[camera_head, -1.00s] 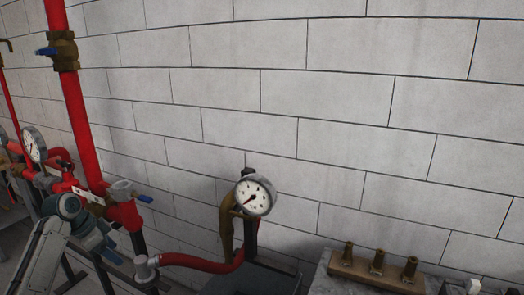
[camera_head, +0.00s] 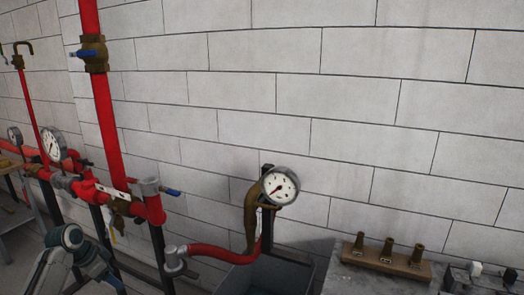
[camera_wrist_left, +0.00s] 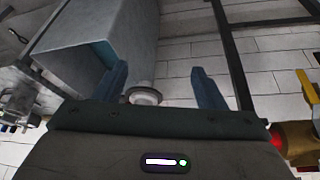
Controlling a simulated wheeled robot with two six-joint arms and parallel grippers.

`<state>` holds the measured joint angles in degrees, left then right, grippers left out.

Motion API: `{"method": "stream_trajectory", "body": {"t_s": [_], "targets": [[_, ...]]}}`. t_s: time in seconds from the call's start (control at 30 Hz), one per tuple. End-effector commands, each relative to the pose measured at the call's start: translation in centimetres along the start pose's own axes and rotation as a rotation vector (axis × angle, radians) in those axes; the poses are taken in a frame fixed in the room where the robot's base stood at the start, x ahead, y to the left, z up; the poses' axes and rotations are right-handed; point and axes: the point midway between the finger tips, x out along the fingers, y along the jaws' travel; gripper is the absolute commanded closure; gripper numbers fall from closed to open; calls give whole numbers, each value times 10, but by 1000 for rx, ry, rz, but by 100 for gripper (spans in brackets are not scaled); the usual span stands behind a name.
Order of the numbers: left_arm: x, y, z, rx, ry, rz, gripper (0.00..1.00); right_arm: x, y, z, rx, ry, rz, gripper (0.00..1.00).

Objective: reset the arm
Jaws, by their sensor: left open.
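My left arm (camera_head: 62,258) comes in at the lower left of the head view, in front of the red pipework. Its gripper is only partly seen there. In the left wrist view my left gripper (camera_wrist_left: 160,70) is open, its two blue fingers apart. No held thing shows between them. A pale round fitting (camera_wrist_left: 145,95) shows behind the gap, its distance unclear. My right gripper is in neither view.
Red pipework (camera_head: 150,207) with gauges runs along the left. A red hose (camera_head: 222,253) leads to a grey bin (camera_head: 290,270) below a pressure gauge (camera_head: 280,186). A grey bench (camera_head: 345,280) bears a wooden block (camera_head: 385,261) with brass nozzles. A block wall (camera_head: 340,110) stands behind.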

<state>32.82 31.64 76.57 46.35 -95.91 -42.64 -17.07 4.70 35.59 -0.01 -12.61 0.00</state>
Motion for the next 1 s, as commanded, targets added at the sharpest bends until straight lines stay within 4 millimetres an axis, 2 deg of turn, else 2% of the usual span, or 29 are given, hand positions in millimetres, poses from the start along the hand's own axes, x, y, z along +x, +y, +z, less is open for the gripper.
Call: {"method": "stream_trajectory", "body": {"t_s": [0.03, 0.17, 0.27, 0.37, 0.4, 0.47, 0.5, 0.6, 0.7, 0.87, 1.0], "targets": [[17, 1, 8, -25, -8, 0, 36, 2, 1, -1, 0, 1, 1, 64], [59, 3, 30, -98, -23, -18, 36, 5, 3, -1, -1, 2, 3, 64], [98, 7, 52, -163, -40, -36, 36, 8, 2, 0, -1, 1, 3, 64], [148, 17, 86, -243, -66, -61, 36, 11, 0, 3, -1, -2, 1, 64], [172, 24, 103, -278, -80, -72, 36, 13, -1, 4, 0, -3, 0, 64], [207, 35, 132, -331, -101, -96, 36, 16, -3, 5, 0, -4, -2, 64], [230, 44, 152, -363, -116, -111, 36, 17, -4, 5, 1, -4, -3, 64], [281, 71, 203, -432, -153, -151, 36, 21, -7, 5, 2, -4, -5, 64], [327, 104, 256, -487, -189, -188, 36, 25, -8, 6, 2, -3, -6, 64], [386, 170, 342, -550, -239, -239, 36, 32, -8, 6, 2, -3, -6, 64], [424, 239, 415, -584, -274, -271, 36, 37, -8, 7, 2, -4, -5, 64]]}}
